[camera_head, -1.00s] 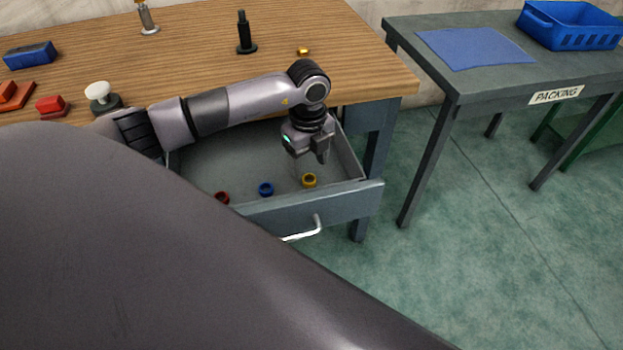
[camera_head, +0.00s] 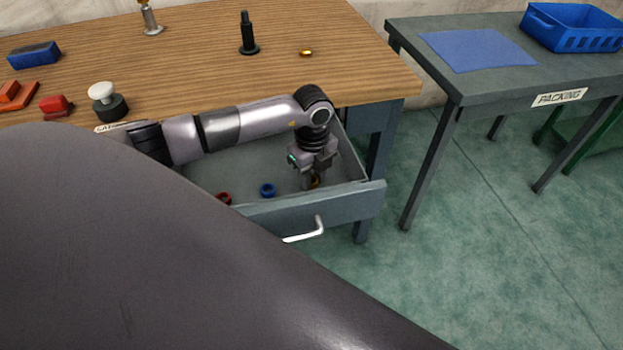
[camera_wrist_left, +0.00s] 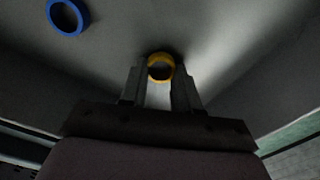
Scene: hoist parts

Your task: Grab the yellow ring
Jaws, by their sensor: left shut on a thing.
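The yellow ring (camera_head: 315,182) is in the open drawer (camera_head: 300,212), near its right end. My left gripper (camera_head: 309,183) reaches down into the drawer and is shut on the ring, partly hiding it in the head view. In the left wrist view the yellow ring (camera_wrist_left: 160,67) sits between the two fingertips (camera_wrist_left: 160,82). I cannot tell whether the ring still touches the drawer floor. My right gripper is not in view.
A blue ring (camera_head: 267,190) and a red ring (camera_head: 224,198) lie to the left in the drawer. The wooden tabletop (camera_head: 330,50) overhangs the drawer's back. A black peg (camera_head: 248,38) stands on it. A packing table (camera_head: 490,85) with a blue crate (camera_head: 570,28) is at right.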

